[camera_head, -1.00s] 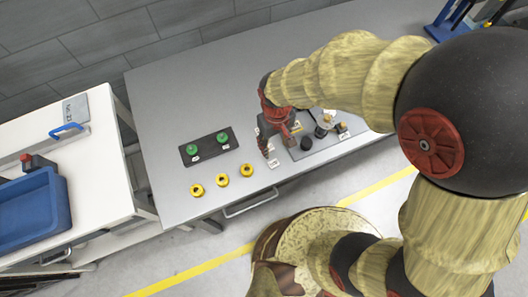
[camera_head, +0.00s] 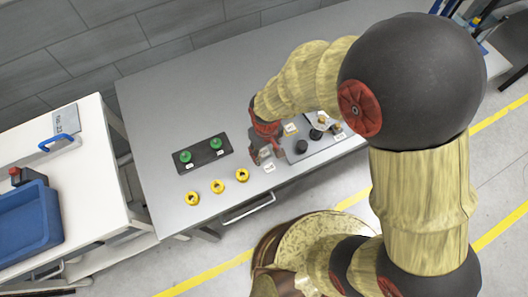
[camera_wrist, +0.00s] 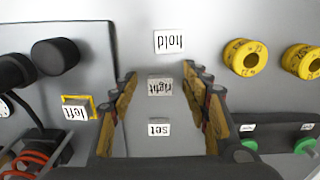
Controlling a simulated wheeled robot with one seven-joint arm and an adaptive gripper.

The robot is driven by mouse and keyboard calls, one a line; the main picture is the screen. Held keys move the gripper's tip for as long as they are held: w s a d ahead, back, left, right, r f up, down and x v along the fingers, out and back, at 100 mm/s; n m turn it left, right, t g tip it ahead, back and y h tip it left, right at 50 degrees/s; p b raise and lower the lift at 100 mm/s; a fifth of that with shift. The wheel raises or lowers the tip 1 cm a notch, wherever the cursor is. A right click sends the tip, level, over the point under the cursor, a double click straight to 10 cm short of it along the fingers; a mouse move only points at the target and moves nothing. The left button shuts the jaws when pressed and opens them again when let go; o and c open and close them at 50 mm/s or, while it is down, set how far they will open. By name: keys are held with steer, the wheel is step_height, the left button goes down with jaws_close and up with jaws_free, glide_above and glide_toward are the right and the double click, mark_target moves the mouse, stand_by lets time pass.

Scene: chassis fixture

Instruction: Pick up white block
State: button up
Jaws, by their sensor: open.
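A small white block labelled "right" (camera_wrist: 160,86) lies on the grey table between the fingertips of my gripper (camera_wrist: 162,80) in the wrist view. A second small white block labelled "set" (camera_wrist: 159,128) sits further back between the fingers. A flat white label reading "hold" (camera_wrist: 169,42) lies just beyond the fingertips. Another block labelled "left" (camera_wrist: 75,112) sits in a yellow frame outside the left finger. My gripper is open, and no contact with a block shows. In the head view my gripper (camera_head: 262,150) is low over the table, partly hiding the blocks.
Yellow rings (camera_head: 218,187) lie left of my gripper on the grey table (camera_head: 160,110). Green knobs (camera_head: 216,143) stand on a dark plate. Black round parts (camera_head: 302,147) sit on a grey plate at right. A white bench with a blue bin (camera_head: 30,225) stands far left.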

steer(key=shift+c, duration=0.9)
steer(key=c, duration=0.8)
steer(key=shift+r, duration=0.1)
steer(key=shift+c, duration=0.2)
